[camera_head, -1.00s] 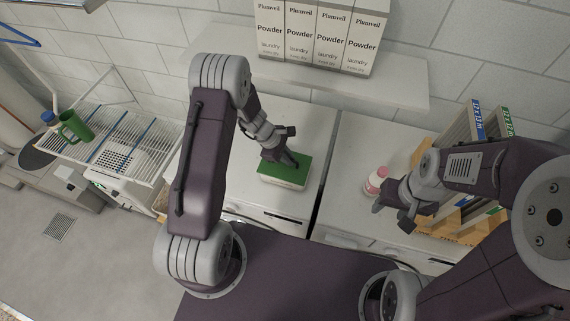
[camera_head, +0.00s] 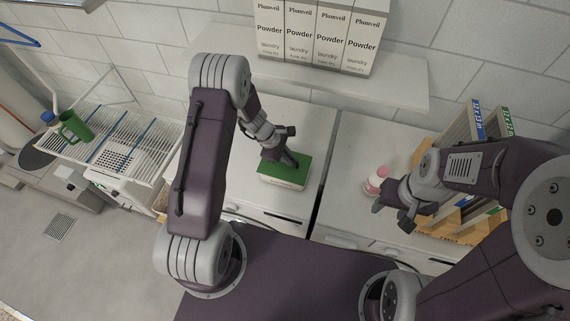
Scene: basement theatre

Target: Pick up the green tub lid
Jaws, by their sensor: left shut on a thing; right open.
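The green tub lid (camera_head: 296,176) sits on top of a white rectangular tub (camera_head: 284,184) on the left white machine top. My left gripper (camera_head: 284,163) is over the lid and shut on a part of it near its upper middle; the fingertips hide the exact point of hold. The lid appears to rest on the tub, and I see no clear gap between them. My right gripper (camera_head: 390,214) is open and empty over the right white machine, near a small pink and white bottle (camera_head: 376,180).
Several white powder boxes (camera_head: 330,38) stand on a shelf (camera_head: 405,84) behind. Clear top surrounds the tub.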

